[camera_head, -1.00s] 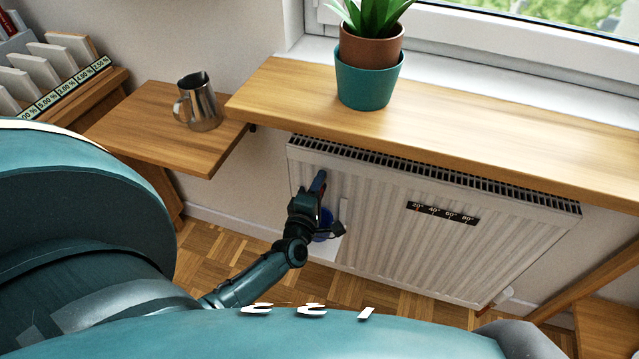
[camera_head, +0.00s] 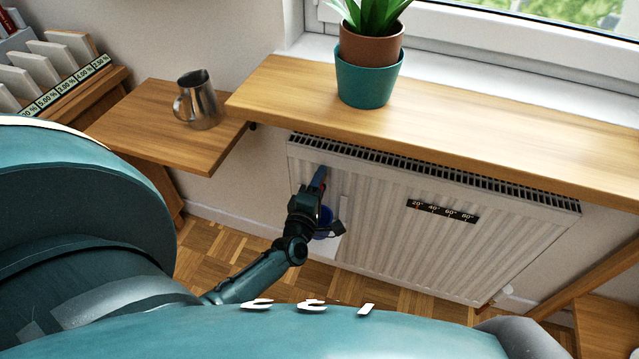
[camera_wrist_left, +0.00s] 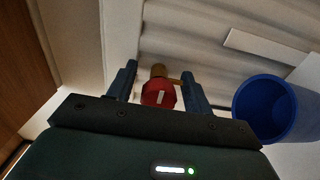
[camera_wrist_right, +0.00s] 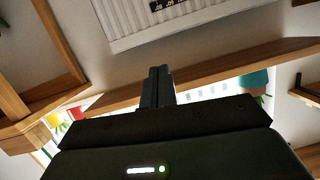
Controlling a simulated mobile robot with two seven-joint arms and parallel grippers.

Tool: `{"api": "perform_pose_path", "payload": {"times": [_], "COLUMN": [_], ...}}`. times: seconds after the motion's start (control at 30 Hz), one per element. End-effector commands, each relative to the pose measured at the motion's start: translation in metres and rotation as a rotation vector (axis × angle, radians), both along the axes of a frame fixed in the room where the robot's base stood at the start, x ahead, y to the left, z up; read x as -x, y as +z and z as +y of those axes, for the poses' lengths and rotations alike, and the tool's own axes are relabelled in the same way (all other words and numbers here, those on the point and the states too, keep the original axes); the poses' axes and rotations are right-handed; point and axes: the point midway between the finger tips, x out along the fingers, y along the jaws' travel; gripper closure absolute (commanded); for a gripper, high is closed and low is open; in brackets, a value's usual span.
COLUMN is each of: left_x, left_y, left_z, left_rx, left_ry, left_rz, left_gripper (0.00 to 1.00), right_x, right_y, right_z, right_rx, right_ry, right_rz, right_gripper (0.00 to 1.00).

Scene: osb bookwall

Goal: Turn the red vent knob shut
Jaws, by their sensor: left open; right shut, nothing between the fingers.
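The red vent knob (camera_wrist_left: 159,94) shows in the left wrist view, on a brass stem at the radiator's left end, with a pale mark on its face. My left gripper (camera_wrist_left: 162,82) is open, with one blue finger on each side of the knob; I cannot tell whether they touch it. In the head view my left gripper (camera_head: 318,182) is at the radiator's upper left and hides the knob. The white radiator (camera_head: 390,220) hangs below the wooden sill. My right gripper (camera_wrist_right: 158,85) is shut and empty, away from the knob; the radiator's edge shows beyond it.
A blue cup (camera_wrist_left: 268,108) is close to the right of my left gripper. The wooden sill (camera_head: 470,125) overhangs the radiator and carries a potted plant (camera_head: 364,80). A metal jug (camera_head: 197,102) stands on a lower shelf at left. A temperature strip (camera_head: 441,211) is on the radiator.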

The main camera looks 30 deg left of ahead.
Motion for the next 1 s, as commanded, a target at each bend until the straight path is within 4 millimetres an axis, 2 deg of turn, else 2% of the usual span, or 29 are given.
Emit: {"api": "perform_pose_path", "payload": {"times": [0.13,0.23,0.37,0.7,0.9,1.0], "left_x": [0.002,0.01,0.033,0.104,0.125,0.128], "left_y": [0.0,0.0,0.001,0.0,0.0,0.001], "left_z": [0.0,-0.002,-0.008,-0.025,-0.03,-0.031], "left_rx": [0.0,0.0,0.0,0.002,0.0,0.0], "left_ry": [0.0,0.0,-0.001,0.0,0.0,0.0], "left_rz": [0.0,0.001,0.002,0.003,0.001,-0.001], "left_gripper": [0.49,0.49,0.49,0.49,0.49,0.49], "right_x": [0.001,0.001,0.001,-0.001,-0.004,-0.005], "right_y": [0.0,0.002,0.003,-0.004,-0.003,-0.002], "right_z": [0.0,0.0,0.0,0.003,0.005,0.005], "right_rx": [0.001,0.001,-0.001,-0.01,-0.013,-0.013], "right_ry": [0.0,0.0,0.0,-0.001,-0.001,-0.001], "right_rz": [0.001,0.002,0.014,0.043,0.037,0.036], "right_gripper": [1.0,1.0,1.0,1.0,1.0,1.0]}}
